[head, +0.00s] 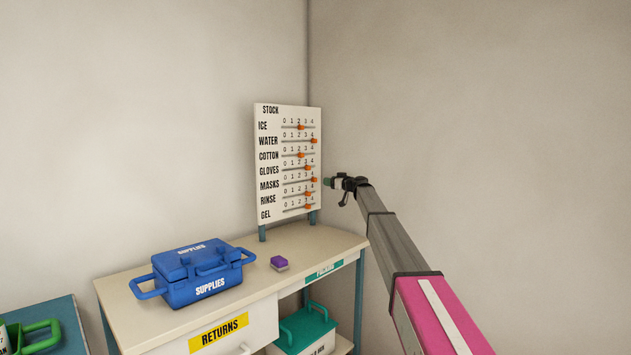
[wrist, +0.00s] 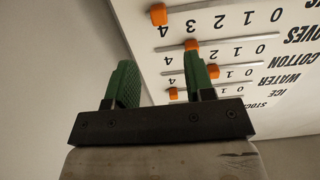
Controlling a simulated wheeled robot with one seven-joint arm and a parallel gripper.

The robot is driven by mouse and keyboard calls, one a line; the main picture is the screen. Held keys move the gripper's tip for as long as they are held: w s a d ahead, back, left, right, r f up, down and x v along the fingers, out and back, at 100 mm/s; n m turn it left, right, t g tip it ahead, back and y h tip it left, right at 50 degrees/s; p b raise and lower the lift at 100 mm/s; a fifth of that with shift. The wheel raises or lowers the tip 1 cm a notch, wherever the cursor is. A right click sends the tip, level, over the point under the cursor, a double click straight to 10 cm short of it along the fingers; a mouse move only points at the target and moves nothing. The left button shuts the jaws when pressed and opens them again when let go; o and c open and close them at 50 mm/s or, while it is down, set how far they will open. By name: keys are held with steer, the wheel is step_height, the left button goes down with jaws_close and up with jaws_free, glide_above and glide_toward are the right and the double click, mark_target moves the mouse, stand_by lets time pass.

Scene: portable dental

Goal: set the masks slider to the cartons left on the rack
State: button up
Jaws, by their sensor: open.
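The white STOCK board (head: 270,160) stands upright at the back of the bench, with rows of orange sliders on 0 to 4 scales. The masks slider (head: 314,180) sits at the right end of its row, at 4. It also shows in the upside-down wrist view (wrist: 158,13). My gripper (head: 327,182) is just right of the board, about level with the masks row. Its green fingers (wrist: 160,65) are apart with nothing between them. Whether they touch the board I cannot tell. No rack with cartons is clearly in view.
The gloves slider (head: 307,167) is just above and the rinse slider (head: 308,193) just below. A blue supplies box (head: 195,272) and a purple block (head: 279,262) are on the bench (head: 130,310). Right of the board is open air before the wall.

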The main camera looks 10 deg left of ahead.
mark_target(316, 179)
steer(key=x, duration=0.9)
steer(key=shift+w+a, duration=0.2)
steer(key=shift+c, duration=0.3)
